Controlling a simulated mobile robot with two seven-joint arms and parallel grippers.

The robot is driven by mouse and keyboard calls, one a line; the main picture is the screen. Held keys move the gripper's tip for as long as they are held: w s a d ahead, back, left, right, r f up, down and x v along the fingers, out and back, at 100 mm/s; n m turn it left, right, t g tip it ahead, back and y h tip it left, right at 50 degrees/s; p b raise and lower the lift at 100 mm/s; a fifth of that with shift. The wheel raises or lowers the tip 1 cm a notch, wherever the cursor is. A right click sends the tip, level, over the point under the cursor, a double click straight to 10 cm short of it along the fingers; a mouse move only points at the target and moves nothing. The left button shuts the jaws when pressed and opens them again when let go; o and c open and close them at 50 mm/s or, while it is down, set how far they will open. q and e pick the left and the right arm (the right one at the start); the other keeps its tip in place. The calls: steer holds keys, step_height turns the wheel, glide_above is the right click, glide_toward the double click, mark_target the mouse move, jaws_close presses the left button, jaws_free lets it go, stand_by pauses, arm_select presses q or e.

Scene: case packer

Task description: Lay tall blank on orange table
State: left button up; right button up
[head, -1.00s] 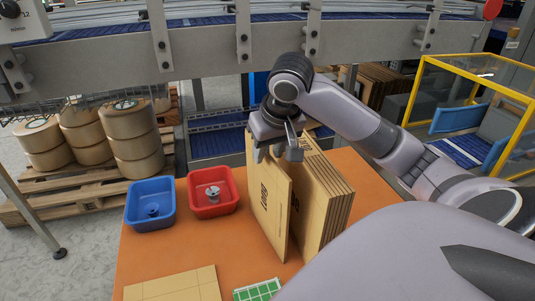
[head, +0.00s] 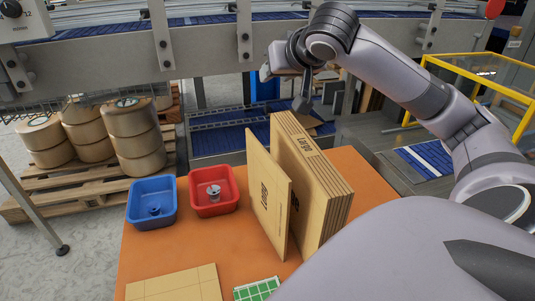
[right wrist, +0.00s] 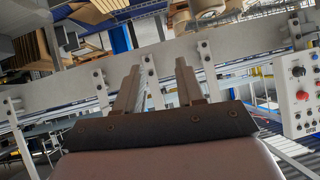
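A tall tan cardboard blank (head: 267,200) with dark print stands nearly upright on the orange table (head: 150,250), just left of a stack of similar blanks (head: 327,195). A narrow gap shows between it and the stack at the top. My right gripper (head: 286,88) is raised above and beyond the blanks, touching none of them. In the right wrist view its two fingers (right wrist: 157,88) are spread with nothing between them. My left gripper is not in view.
A flat tan sheet (head: 175,285) and a green-white grid card (head: 258,290) lie at the front. A conveyor (head: 220,130) runs behind.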

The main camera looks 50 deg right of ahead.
step_height(320, 180, up, 13)
steer(key=w+d+n+t+b, duration=0.25)
steer(key=n+t, duration=0.35)
steer(key=t, duration=0.3)
steer(key=s+a+r+n+t+y+b, duration=0.1)
steer(key=a+r+n+y+b, duration=0.15)
steer(key=a+n+y, duration=1.05)
steer(key=s+a+f+n+g+y+b, duration=0.15)
steer(key=a+f+n+g, duration=0.4)
steer(key=n, duration=0.55)
steer(key=n+g+h+b, duration=0.4)
steer(key=n+g+h, duration=0.4)
steer(key=g+h, duration=0.35)
glide_toward(266, 152)
step_height(266, 152, down, 3)
steer(key=shift+t+h, duration=0.3)
steer(key=shift+t, duration=0.1)
steer(key=x, duration=0.5)
steer(key=shift+w+p, duration=0.2)
steer(key=shift+p, duration=0.1)
steer(key=shift+w+f, duration=0.2)
steer(key=shift+f, duration=0.35)
steer(key=shift+d, duration=0.1)
